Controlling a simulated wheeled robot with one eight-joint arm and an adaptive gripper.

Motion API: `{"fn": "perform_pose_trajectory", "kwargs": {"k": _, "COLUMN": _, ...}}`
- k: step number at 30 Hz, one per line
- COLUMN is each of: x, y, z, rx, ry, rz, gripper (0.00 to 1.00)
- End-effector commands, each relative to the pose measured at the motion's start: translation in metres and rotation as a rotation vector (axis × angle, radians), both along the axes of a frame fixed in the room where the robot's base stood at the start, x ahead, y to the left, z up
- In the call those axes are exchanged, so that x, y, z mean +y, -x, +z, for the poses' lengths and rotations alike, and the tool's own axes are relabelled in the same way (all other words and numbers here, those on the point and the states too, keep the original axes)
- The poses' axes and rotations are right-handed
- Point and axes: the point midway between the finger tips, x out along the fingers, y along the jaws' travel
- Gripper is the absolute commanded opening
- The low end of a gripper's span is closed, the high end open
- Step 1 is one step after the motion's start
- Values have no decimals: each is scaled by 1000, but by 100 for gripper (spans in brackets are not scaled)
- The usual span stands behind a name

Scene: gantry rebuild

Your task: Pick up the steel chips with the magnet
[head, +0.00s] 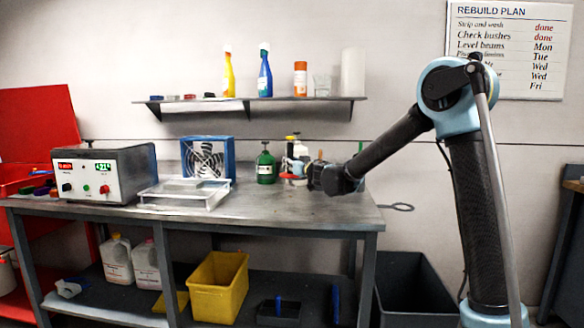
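My arm reaches from the right over the right part of the workbench (270,205). My gripper (318,174) is at the arm's dark end, close above the bench top near the back. It is small and partly hidden by my own wrist, so I cannot see whether the fingers are open or shut or hold anything. I cannot make out steel chips in this view. I cannot identify a magnet either. A clear shallow tray (163,204) lies on the bench, left of my gripper.
A green bottle (265,167) and several small containers crowd the bench just left of my gripper. A blue-framed fan (208,158) and a power supply box (103,172) stand farther left. A shelf (200,101) with bottles hangs above. The bench's front right is clear.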

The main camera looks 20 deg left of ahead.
Motion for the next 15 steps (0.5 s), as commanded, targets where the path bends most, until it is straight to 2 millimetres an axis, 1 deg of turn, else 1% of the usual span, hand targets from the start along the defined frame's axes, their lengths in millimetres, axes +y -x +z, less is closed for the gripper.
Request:
{"fn": "perform_pose_trajectory", "kwargs": {"k": 7, "x": 0, "y": 0, "z": -2, "rx": 0, "ry": 0, "rz": 0, "gripper": 0}}
{"fn": "perform_pose_trajectory", "kwargs": {"k": 15, "x": 0, "y": 0, "z": -10, "rx": 0, "ry": 0, "rz": 0, "gripper": 0}}
